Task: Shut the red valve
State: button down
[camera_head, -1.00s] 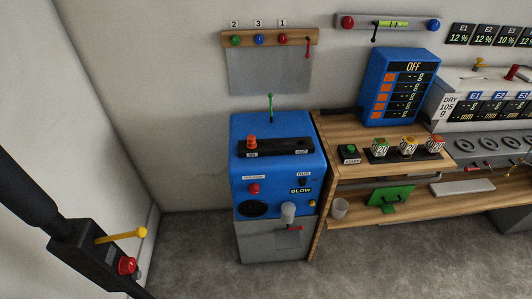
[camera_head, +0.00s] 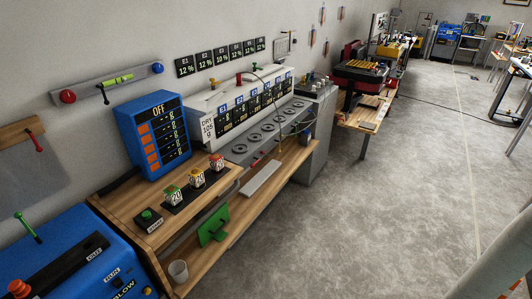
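Several red fittings show, and I cannot tell which one is the red valve. A red lever (camera_head: 38,143) hangs from the wooden board at the left. A red-topped fitting (camera_head: 239,79) stands on top of the long white machine. A small red handle (camera_head: 255,163) sits low along that machine's front. An orange-red knob (camera_head: 18,288) is on the blue machine (camera_head: 75,255) at the lower left, whose front is cut off by the picture edge. My gripper is not in view.
A wooden bench (camera_head: 130,200) carries a blue display box (camera_head: 153,135) reading OFF and small capped containers. A green item (camera_head: 213,226) and a clear cup (camera_head: 178,270) are on the lower shelf. Grey floor (camera_head: 370,210) is open at the right.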

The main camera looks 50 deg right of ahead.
aim_at(252, 165)
jog(key=z, duration=0.85)
